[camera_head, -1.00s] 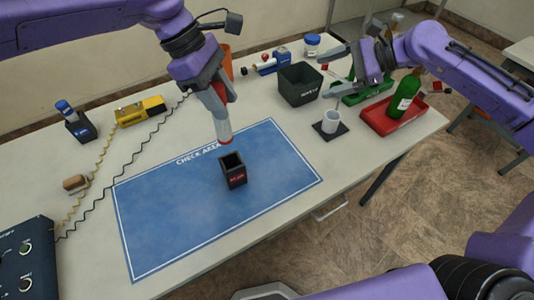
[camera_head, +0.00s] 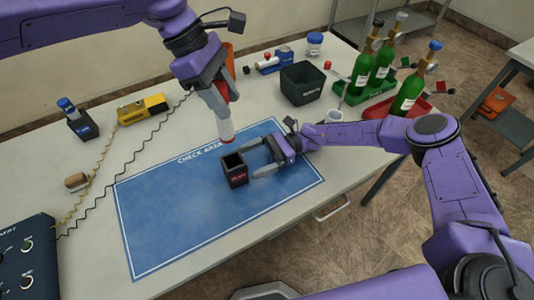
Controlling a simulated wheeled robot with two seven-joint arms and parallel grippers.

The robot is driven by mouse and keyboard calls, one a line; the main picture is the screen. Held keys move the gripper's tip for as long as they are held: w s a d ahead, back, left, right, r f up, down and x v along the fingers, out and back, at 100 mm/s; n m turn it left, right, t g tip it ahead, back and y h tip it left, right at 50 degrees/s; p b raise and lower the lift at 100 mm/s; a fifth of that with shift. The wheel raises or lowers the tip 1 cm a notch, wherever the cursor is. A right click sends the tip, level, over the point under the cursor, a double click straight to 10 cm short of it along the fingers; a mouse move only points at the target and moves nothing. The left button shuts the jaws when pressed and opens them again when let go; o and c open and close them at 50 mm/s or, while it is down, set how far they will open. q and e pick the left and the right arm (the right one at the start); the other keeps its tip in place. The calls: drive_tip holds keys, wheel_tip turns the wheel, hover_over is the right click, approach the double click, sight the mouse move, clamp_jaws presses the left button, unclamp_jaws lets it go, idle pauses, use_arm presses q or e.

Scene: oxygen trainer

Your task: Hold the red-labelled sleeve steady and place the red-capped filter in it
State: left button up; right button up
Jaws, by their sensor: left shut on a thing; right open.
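The red-labelled sleeve (camera_head: 236,176), a dark open-topped square holder, stands upright on the blue check area mat (camera_head: 175,225). My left gripper (camera_head: 223,103) is shut on the red-capped filter (camera_head: 226,127), a pale cylinder with red at its lower end, held upright. In the picture, the filter's lower end is just above and left of the sleeve's opening. My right gripper (camera_head: 254,161) is open, low over the mat at the sleeve's right side, fingers pointing left at it. I cannot tell whether its fingertips touch the sleeve.
A yellow device (camera_head: 141,109) and a blue-capped holder (camera_head: 80,124) are at left. The mat's left part is clear.

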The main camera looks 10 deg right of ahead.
drive_tip(key=x, duration=0.8)
drive_tip(key=shift+s, duration=0.1)
drive_tip(key=c, duration=1.1)
use_arm(q)
drive_tip(key=shift+s+r+m, duration=0.1)
drive_tip(key=shift+r+m, duration=0.2)
drive_tip(key=shift+r, duration=0.05)
approach(243, 164)
drive_tip(key=x, duration=0.5)
drive_tip(key=shift+w+f, duration=0.2)
drive_tip(key=shift+f, duration=0.05)
